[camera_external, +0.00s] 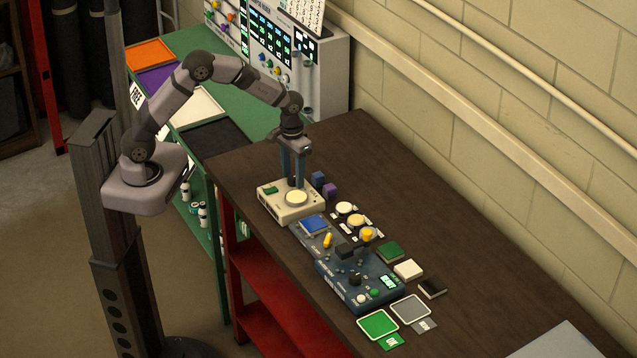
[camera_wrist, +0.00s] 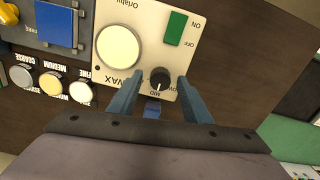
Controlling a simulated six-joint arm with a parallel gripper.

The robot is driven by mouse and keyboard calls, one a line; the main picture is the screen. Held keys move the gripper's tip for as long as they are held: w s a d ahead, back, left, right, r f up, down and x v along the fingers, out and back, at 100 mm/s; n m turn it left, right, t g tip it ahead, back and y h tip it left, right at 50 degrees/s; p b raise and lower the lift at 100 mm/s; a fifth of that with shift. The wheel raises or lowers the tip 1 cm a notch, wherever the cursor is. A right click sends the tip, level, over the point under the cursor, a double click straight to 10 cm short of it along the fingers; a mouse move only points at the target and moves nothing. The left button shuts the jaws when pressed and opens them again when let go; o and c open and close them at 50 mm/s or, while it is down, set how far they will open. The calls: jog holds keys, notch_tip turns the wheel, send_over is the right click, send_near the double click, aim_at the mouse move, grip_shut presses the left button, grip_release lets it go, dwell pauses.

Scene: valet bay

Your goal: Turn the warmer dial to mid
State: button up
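The warmer is a cream box (camera_external: 272,206) at the far end of the brown bench. In the wrist view its cream top (camera_wrist: 188,55) carries a round pale disc (camera_wrist: 120,47), a green ON/OFF switch (camera_wrist: 176,28) and a black dial (camera_wrist: 160,77). A MID label is printed beside the dial on the side toward my gripper; the dial's pointer is too small to read surely. My gripper (camera_external: 292,182) points down over the warmer. Its two blue fingers (camera_wrist: 158,82) are apart, one on each side of the dial, with gaps visible.
A blue pad (camera_external: 313,225), several cream discs (camera_external: 345,208) and a dark blue control box (camera_external: 345,288) stand nearby. Small blue and purple blocks (camera_external: 330,190) lie just right of the warmer. The bench's far right side is clear.

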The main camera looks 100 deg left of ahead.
aim_at(294, 178)
jog(key=shift+r+b, duration=1.1)
jog(key=shift+r, duration=2.55)
jog(key=shift+d, duration=0.1)
jog(key=s+d+f+m, duration=0.2)
jog(key=s+d+m, duration=0.3)
jog(key=s+d, duration=0.3)
jog(key=s+d+f+m, duration=0.3)
jog(key=s+d+m, duration=0.2)
jog(key=s+d, duration=0.4)
jog(key=d, duration=0.5)
jog(key=shift+s+d+f+m, duration=0.2)
jog(key=shift+s+f+m, duration=0.05)
jog(key=shift+f+m, duration=0.1)
jog(key=shift+c, duration=0.2)
